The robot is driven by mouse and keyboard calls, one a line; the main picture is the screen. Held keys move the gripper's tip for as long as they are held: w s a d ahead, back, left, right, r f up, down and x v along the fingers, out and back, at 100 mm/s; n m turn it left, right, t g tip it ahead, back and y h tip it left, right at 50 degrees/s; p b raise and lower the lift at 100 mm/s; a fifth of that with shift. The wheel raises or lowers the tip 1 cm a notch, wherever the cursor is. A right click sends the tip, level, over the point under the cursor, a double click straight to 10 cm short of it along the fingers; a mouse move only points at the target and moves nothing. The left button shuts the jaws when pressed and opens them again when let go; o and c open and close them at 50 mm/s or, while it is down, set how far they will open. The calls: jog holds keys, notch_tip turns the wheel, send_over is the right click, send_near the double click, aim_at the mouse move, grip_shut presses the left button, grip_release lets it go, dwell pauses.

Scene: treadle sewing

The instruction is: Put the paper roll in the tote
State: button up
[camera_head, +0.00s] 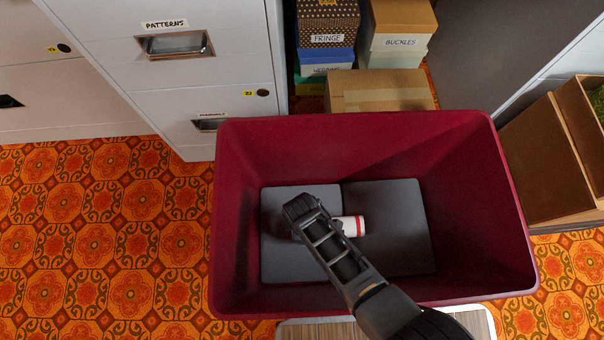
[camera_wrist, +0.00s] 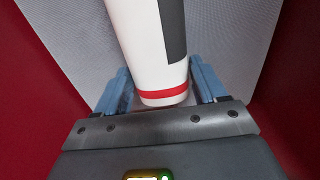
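The paper roll (camera_head: 352,227) is white with red bands near its ends and a dark grey patch. My gripper (camera_head: 302,222) is down inside the dark red tote (camera_head: 245,170), over the left part of its grey floor. In the wrist view, the roll (camera_wrist: 152,50) lies between the two blue fingers, which sit close against its sides near its red-banded end. My gripper (camera_wrist: 162,85) appears shut on it. In the head view, my gripper hides the roll's left part. I cannot tell whether the roll touches the tote floor.
Behind the tote stand a cardboard box (camera_head: 380,90) and stacked labelled boxes (camera_head: 328,30). White drawer cabinets (camera_head: 190,75) are at the back left. Brown open boxes (camera_head: 548,160) stand at the right. The patterned floor (camera_head: 100,240) at the left is clear.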

jog(key=o, duration=0.3)
jog(key=shift+o, duration=0.2)
notch_tip(320, 180, up, 12)
jog(key=p, duration=0.7)
jog(key=shift+r, duration=0.15)
